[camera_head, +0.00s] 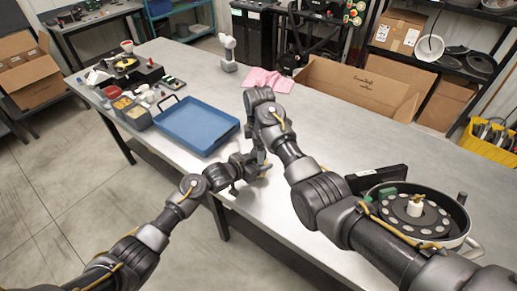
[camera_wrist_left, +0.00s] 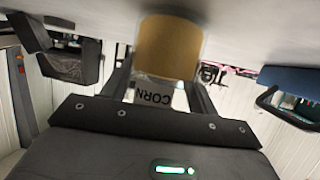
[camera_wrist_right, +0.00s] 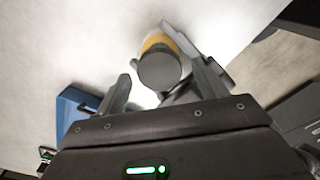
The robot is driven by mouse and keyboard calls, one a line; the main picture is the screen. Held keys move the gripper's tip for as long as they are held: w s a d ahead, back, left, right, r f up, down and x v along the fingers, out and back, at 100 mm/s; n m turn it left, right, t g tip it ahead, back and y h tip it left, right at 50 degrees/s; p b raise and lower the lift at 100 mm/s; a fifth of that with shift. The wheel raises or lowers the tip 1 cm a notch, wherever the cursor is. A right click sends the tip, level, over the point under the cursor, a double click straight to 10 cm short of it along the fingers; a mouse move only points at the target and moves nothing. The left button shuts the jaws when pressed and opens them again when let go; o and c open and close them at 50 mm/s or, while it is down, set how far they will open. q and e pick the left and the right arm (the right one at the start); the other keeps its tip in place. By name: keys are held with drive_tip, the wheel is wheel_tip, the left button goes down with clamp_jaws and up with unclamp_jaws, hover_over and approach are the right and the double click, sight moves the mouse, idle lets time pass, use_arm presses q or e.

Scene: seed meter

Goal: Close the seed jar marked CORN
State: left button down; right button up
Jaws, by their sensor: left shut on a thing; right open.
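The CORN jar (camera_wrist_left: 168,48) is a clear jar with yellow contents. Its label reads CORN, upside down in the left wrist view. My left gripper (camera_wrist_left: 164,78) is shut on it, one finger on each side. In the right wrist view a dark grey round lid (camera_wrist_right: 160,70) covers the jar's top, with yellow showing past its edge. I cannot tell how tightly it sits. My right gripper (camera_wrist_right: 160,80) is open, its fingers either side of the lid with gaps. In the head view the grippers meet above the table's near edge and mostly hide the jar.
A blue tray (camera_head: 197,127) lies left of the grippers on the grey table (camera_head: 300,118). Seed bins (camera_head: 130,112) and small parts are beyond it. A round seed meter (camera_head: 412,212) stands at right, near my right arm. A pink cloth (camera_head: 268,80) and cardboard box (camera_head: 355,92) are behind.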

drive_tip(key=shift+r, duration=2)
drive_tip(key=shift+c, duration=0.4)
wheel_tip(320, 180, up, 4)
drive_tip(key=n, duration=0.4)
drive_tip(key=shift+f+n, duration=0.25)
drive_tip(key=shift+n, duration=0.15)
drive_tip(key=shift+f, duration=0.1)
drive_tip(key=shift+f, duration=3.95)
